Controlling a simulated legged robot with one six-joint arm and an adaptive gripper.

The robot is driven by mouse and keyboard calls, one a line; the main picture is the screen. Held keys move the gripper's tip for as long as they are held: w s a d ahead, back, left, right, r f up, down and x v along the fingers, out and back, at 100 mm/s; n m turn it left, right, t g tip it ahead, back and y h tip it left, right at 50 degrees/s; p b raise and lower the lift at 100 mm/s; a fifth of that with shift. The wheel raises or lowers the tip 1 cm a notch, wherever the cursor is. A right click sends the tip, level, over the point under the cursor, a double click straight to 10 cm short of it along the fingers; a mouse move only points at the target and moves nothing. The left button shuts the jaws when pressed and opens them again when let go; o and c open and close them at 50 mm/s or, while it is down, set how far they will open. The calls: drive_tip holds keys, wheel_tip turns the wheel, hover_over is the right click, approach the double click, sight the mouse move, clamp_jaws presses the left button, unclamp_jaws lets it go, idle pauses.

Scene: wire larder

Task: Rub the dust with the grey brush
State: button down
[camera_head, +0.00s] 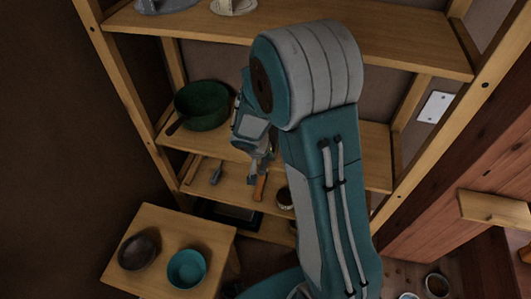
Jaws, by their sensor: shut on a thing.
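My gripper (262,164) is in front of the middle shelf and points down over the lower shelf. It is shut on a small tool, mostly hidden by the fingers. An orange-brown piece (260,188), like a handle, shows just below the fingers; I cannot tell for sure that it is part of the held tool. A small dark grey tool (216,173) lies on the lower shelf to the left of my gripper; I cannot tell if it is a brush. I cannot make out any dust. My arm hides the right part of the shelves.
A dark green pan (202,105) stands on the middle shelf, left of my gripper. A small cup (284,197) is to the right on the lower shelf. A low wooden table (155,222) holds a dark bowl (139,250) and a teal bowl (187,268). Shelf posts flank both sides.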

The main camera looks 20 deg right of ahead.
drive_tip(key=shift+s, duration=0.75)
drive_tip(key=shift+a, duration=0.1)
drive_tip(key=shift+w+d+r, duration=0.1)
drive_tip(key=shift+w+d, duration=0.25)
drive_tip(key=shift+w, duration=0.2)
drive_tip(key=shift+w+d+r, duration=0.1)
drive_tip(key=shift+w+d, duration=0.2)
drive_tip(key=shift+w, duration=0.2)
drive_tip(key=shift+w+d+f, duration=0.2)
drive_tip(key=shift+w+d, duration=0.35)
drive_tip(key=shift+w, duration=0.35)
